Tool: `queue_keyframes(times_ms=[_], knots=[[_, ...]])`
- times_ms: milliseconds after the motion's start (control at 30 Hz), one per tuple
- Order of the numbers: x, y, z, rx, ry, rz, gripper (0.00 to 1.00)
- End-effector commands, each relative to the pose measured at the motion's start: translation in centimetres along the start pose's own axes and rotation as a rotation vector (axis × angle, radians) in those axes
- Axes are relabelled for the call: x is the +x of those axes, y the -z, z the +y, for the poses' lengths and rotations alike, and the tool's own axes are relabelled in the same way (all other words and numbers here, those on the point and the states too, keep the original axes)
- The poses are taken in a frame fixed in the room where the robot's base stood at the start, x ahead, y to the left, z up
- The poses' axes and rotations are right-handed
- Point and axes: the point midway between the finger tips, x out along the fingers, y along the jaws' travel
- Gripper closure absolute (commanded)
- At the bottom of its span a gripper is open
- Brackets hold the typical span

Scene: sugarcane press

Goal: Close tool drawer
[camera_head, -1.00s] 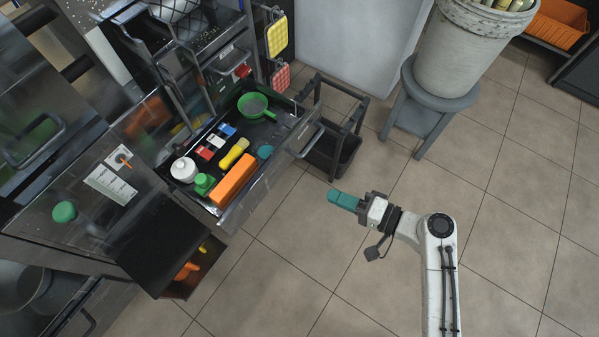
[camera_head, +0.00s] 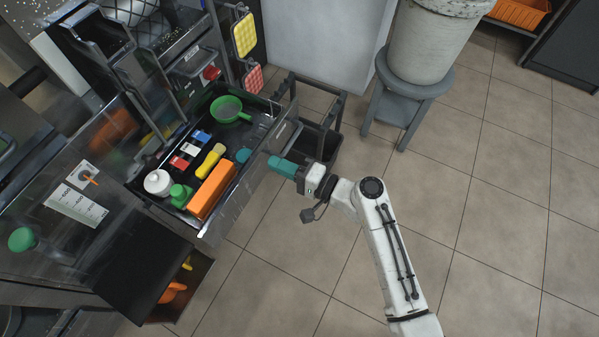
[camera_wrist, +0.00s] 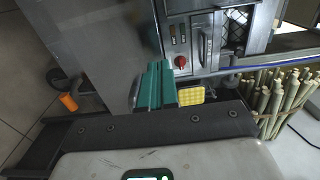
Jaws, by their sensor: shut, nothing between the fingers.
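The tool drawer (camera_head: 226,214) is pulled out of the metal cabinet. It holds an orange block (camera_head: 212,190), a yellow tool (camera_head: 211,160), a green strainer (camera_head: 229,110), a white pot (camera_head: 158,183), a green bottle (camera_head: 180,195) and small red, white and blue items. Its front faces right, with a handle partly hidden by my gripper. My gripper (camera_head: 271,164), with teal fingers, is shut and empty at the drawer front, by the handle. Whether it touches the front is unclear. In the wrist view the teal fingers (camera_wrist: 156,85) are together, and the drawer is not clearly identifiable there.
A dark metal rack (camera_head: 315,122) stands just behind my gripper. A grey stool (camera_head: 403,98) carries a white bucket (camera_head: 430,45) further right. An open lower compartment (camera_head: 186,290) with orange items lies below the drawer. The tiled floor at right is clear.

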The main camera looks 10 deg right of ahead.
Motion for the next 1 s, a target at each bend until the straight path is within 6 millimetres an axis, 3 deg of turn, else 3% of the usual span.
queue_keyframes(times_ms=[233,767,1000], knots=[[2.4,0.0,0.1,-0.001,-0.001,0.000,1.00],[3.0,0.0,0.1,-0.001,0.000,0.000,1.00],[5.9,-0.1,0.3,-0.002,0.001,-0.003,1.00]])
